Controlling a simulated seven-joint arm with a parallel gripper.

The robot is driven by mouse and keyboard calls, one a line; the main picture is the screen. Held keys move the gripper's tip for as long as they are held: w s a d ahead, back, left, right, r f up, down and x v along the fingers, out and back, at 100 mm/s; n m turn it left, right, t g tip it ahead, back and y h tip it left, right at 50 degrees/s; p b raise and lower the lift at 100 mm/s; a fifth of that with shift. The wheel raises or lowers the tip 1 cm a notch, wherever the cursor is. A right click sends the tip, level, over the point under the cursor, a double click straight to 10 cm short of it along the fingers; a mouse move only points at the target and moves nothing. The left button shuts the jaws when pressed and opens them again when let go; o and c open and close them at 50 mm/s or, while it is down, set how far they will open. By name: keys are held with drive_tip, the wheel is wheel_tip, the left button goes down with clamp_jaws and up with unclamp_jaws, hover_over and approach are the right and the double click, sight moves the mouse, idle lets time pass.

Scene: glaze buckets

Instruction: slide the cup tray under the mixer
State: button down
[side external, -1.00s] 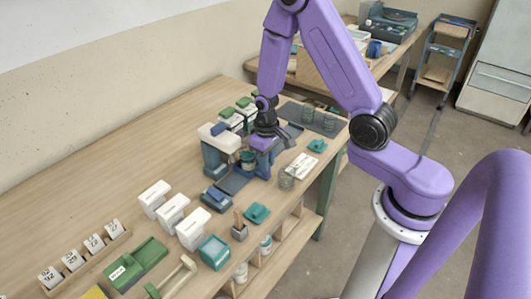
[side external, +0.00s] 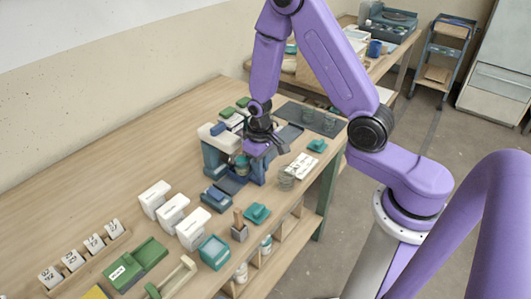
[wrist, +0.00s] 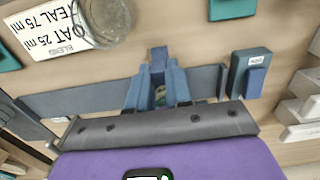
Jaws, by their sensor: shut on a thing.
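The mixer (side external: 218,142) has a white head on a blue-grey body and stands at mid-table in the side view. The blue cup tray (side external: 258,171) sits on the dark track (side external: 232,186) beside it, with a teal cup (side external: 242,167) near the front of the head. My gripper (side external: 259,147) is shut on the tray's upper part from above. In the wrist view, blue tray parts (wrist: 158,62) show beyond my gripper (wrist: 160,100), with the grey track (wrist: 75,99) running to both sides. My gripper hides much of the tray and cup.
A blue-buttoned block (side external: 217,199) stands near the track's front end. White boxes (side external: 172,213) stand at front left.

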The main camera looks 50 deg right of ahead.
drive_tip(key=shift+a, duration=2.25)
drive_tip(key=c, duration=1.1)
unclamp_jaws()
wheel_tip(320, 180, up, 7)
